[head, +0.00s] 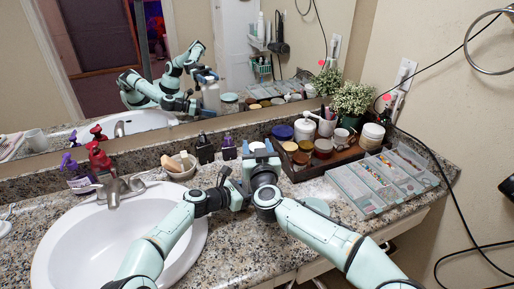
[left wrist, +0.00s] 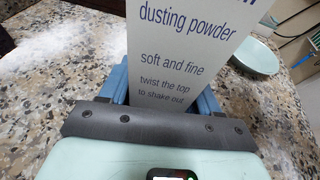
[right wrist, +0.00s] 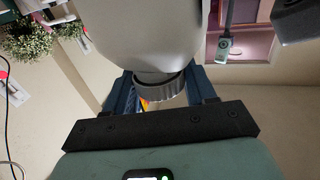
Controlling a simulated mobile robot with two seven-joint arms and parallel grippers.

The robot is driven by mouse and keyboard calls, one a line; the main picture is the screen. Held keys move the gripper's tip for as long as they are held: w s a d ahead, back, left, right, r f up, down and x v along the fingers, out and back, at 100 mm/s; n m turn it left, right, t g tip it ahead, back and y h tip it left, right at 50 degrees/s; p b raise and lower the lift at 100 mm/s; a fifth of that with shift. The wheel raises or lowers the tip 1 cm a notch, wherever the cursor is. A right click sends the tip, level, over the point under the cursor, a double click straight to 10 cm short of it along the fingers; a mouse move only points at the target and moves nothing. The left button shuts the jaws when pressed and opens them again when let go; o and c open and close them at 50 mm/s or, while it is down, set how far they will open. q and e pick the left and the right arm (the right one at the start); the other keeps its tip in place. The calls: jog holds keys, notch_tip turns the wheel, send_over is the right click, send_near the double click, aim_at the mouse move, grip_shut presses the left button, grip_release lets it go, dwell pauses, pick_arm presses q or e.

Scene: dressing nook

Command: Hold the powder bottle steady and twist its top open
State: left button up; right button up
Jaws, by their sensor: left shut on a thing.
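The powder bottle is a white container with "dusting powder" and "twist the top to shake out" printed on it, filling the top of the left wrist view (left wrist: 190,45). My left gripper (left wrist: 162,90) is shut on its body, one blue finger at each side. In the right wrist view the bottle (right wrist: 150,35) appears upside down, its ribbed grey top (right wrist: 163,92) between the blue fingers of my right gripper (right wrist: 162,95). Those fingers look spread; contact with the top is unclear. In the head view my right gripper (head: 260,150) hides most of the bottle.
A sink (head: 120,250) lies left. A pale round dish (head: 316,207) sits right of the grippers. A clear-lidded organizer (head: 365,205) lies right, and the mirror (head: 225,90) backs the counter.

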jog(key=shift+y, duration=0.3)
jog(key=n+y, duration=0.2)
jog(key=y, duration=0.1)
jog(key=shift+d+r+g, duration=0.1)
jog(key=shift+g, duration=0.3)
jog(key=n+g+y, duration=0.1)
jog(key=y, duration=0.1)
jog(key=n+g+y, duration=0.1)
jog(key=n+y, duration=0.1)
jog(key=shift+w+f+n+g+y, duration=0.1)
jog(key=shift+f+n+g+y, duration=0.1)
jog(key=shift+n+g+y, duration=0.1)
jog(key=shift+w+r+n+g+y, duration=0.1)
jog(key=shift+n+g+y, duration=0.85)
jog(key=shift+g+y, duration=0.05)
jog(key=shift+w+r+n+g+y, duration=0.1)
jog(key=shift+n+g+y, duration=0.85)
jog(key=shift+g+y, duration=0.05)
jog(key=shift+g, duration=0.3)
jog(key=shift+s+n+g+y, duration=0.3)
jog(key=shift+n+g+y, duration=0.2)
jog(key=shift+n, duration=0.1)
jog(key=o, duration=0.9)
jog(key=shift+o, duration=0.2)
